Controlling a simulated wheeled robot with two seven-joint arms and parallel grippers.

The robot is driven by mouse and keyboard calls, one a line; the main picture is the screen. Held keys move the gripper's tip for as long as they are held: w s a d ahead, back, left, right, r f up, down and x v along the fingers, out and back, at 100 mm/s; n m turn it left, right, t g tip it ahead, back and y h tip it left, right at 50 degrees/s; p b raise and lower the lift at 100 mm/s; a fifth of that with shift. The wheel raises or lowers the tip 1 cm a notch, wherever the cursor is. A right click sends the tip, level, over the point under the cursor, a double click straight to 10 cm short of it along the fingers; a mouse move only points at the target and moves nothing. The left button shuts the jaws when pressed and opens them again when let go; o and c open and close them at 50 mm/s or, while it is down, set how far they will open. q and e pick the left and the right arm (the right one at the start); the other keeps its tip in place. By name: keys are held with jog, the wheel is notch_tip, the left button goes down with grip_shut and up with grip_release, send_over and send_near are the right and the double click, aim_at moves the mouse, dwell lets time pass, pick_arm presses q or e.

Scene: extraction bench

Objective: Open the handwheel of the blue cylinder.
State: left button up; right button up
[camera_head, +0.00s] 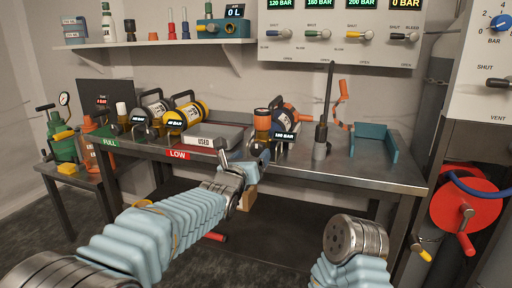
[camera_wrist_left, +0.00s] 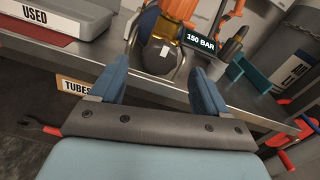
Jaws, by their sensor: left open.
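A large grey cylinder (camera_wrist_left: 292,48) with a white label stands at the upper right of the left wrist view, partly cut off. My left gripper (camera_head: 247,160) is over the front edge of the bench. Its two blue fingers are spread in the left wrist view (camera_wrist_left: 162,82) with nothing held between them. Beyond the fingers is the unit with the 150 BAR display (camera_wrist_left: 201,40). My right arm shows at the bottom right of the head view, but its gripper does not.
The metal bench (camera_head: 395,172) carries a grey USED tray (camera_head: 214,137), black-and-yellow units and a teal bracket (camera_head: 372,143). A red hose reel (camera_head: 463,207) hangs at the right. A valve panel (camera_head: 335,52) is on the wall. Dark floor is open in front of the bench.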

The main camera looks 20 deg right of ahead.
aim_at(256, 151)
pick_arm(q)
jog(key=shift+p+x, duration=0.5)
jog(key=shift+x, duration=1.75)
